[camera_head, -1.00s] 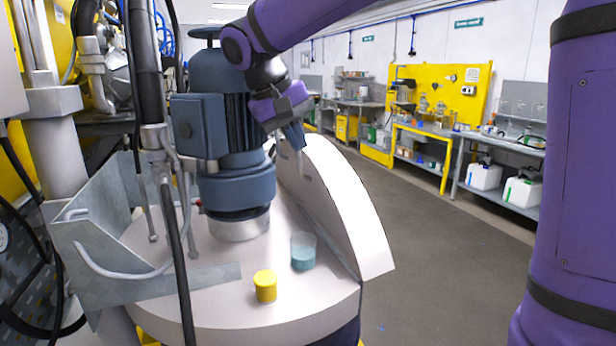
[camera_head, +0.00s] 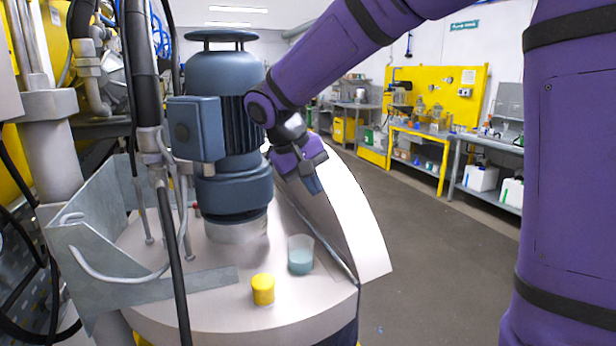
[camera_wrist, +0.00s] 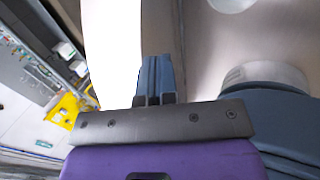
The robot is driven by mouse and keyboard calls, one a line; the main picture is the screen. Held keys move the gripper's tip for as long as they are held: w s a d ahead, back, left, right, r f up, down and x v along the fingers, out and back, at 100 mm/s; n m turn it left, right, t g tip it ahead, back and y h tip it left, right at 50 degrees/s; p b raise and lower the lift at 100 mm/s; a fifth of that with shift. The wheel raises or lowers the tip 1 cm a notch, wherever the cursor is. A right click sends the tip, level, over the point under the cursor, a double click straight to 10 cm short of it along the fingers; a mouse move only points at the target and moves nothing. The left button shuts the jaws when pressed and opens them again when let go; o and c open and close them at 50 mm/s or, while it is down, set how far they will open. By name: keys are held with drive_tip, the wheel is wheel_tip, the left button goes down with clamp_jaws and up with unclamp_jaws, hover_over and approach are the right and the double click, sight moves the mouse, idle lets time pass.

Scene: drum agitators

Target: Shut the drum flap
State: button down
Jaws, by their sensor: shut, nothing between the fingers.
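The drum flap (camera_head: 359,229) is a pale curved panel along the right side of the drum lid. It stands raised, tilted outward from its hinge line. It also shows in the wrist view as a bright band (camera_wrist: 112,45) left of the fingers. My gripper (camera_head: 315,188) is shut and empty, in front of the flap's inner face near its far part. The closed fingers (camera_wrist: 155,65) also show in the wrist view, beside the flap; I cannot tell whether they touch it. My gripper hides part of the flap and its handle.
A blue agitator motor (camera_head: 232,130) stands mid-lid, close left of my gripper. A grey metal guard (camera_head: 105,245) is at left. The floor at right is free.

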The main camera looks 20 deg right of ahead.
drive_tip(key=shift+d, duration=0.15)
drive_tip(key=shift+d+r+y, duration=0.25)
drive_tip(key=shift+d+y, duration=0.65)
drive_tip(key=shift+d, duration=0.35)
drive_tip(key=d+f+y, duration=0.3)
drive_tip(key=d+y, duration=0.5)
drive_tip(key=d, duration=0.2)
drive_tip(key=d+f+y, duration=0.7)
drive_tip(key=f+y, duration=0.1)
drive_tip(key=f, duration=0.4)
drive_tip(key=shift+y, duration=0.3)
drive_tip(key=shift+s+f, duration=0.1)
drive_tip(key=shift+f, duration=0.05)
